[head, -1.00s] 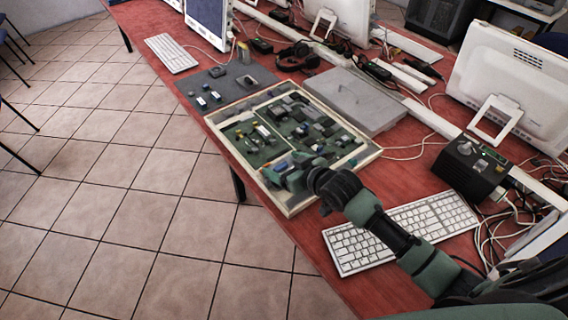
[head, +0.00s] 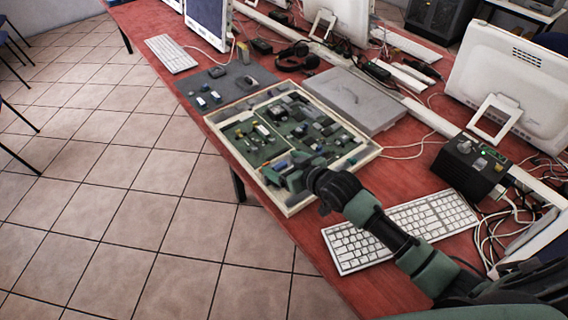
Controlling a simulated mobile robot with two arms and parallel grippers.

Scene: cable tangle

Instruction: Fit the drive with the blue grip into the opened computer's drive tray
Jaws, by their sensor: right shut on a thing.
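The opened computer (head: 215,124) is a shallow case with a cream rim on the red table. Its inside holds green boards and many small dark, grey and coloured parts. My right gripper (head: 284,174) is over the near corner of the case, low and close to the parts. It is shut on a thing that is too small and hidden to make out. A small blue patch (head: 318,162) shows beside the gripper; I cannot tell whether it is the drive's blue grip. I cannot pick out the drive tray among the parts. My left gripper is not in view.
A dark grey mat (head: 232,88) with several small parts lies beyond the case. A grey flat panel (head: 352,98) lies right of the case. A white keyboard (head: 432,217) lies under my right arm. A black box (head: 472,166) and loose cables crowd the right side.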

